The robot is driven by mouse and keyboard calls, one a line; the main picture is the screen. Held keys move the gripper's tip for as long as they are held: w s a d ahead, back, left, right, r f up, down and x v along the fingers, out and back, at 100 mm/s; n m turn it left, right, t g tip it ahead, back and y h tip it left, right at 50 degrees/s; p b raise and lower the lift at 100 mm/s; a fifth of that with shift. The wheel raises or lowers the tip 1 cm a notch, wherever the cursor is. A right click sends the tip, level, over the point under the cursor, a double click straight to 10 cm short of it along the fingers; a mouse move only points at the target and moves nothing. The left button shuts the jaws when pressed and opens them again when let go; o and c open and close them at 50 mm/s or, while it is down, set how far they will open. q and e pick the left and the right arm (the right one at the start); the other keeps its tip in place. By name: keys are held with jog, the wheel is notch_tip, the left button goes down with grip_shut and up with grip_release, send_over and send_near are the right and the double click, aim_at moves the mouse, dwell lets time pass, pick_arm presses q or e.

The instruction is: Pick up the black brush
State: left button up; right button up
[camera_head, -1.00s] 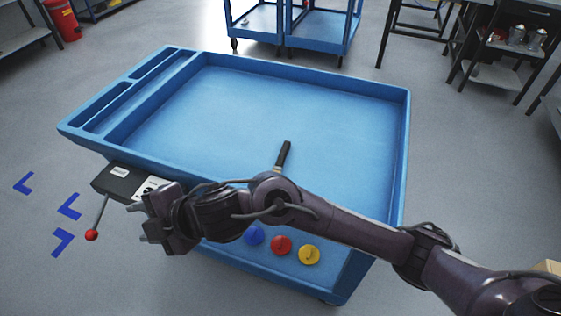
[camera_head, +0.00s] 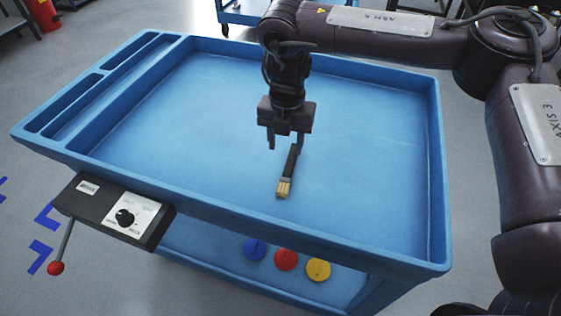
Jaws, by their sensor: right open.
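The black brush (camera_head: 290,164) lies in the blue tray top of the cart, right of its middle. Its black handle points away from me and its pale bristles point to the near side. My right gripper (camera_head: 285,143) is open and points down at the far end of the handle. Its two fingers appear on either side of the handle's end, with nothing gripped. I cannot tell how high the fingertips are above the tray. My left gripper is not in view.
The blue cart (camera_head: 433,180) has a raised rim all round and narrow compartments along its left side. A black control box (camera_head: 112,207) with a red-knobbed lever sits on the near left. Blue, red and yellow discs lie on the lower shelf. The tray is otherwise empty.

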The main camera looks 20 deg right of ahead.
aim_at(289, 165)
jog(key=shift+w+d+f, duration=0.2)
jog(key=shift+w+d, duration=0.1)
jog(key=shift+w, duration=0.1)
jog(key=shift+s, duration=0.2)
jog(key=shift+s+d+f, duration=0.1)
jog(key=shift+s+f, duration=0.1)
jog(key=shift+f, duration=1.5)
jog(key=shift+s+d+f, duration=0.1)
jog(key=shift+s+f, duration=0.1)
jog(key=shift+f, duration=1.5)
jog(key=shift+c, duration=0.3)
grip_shut()
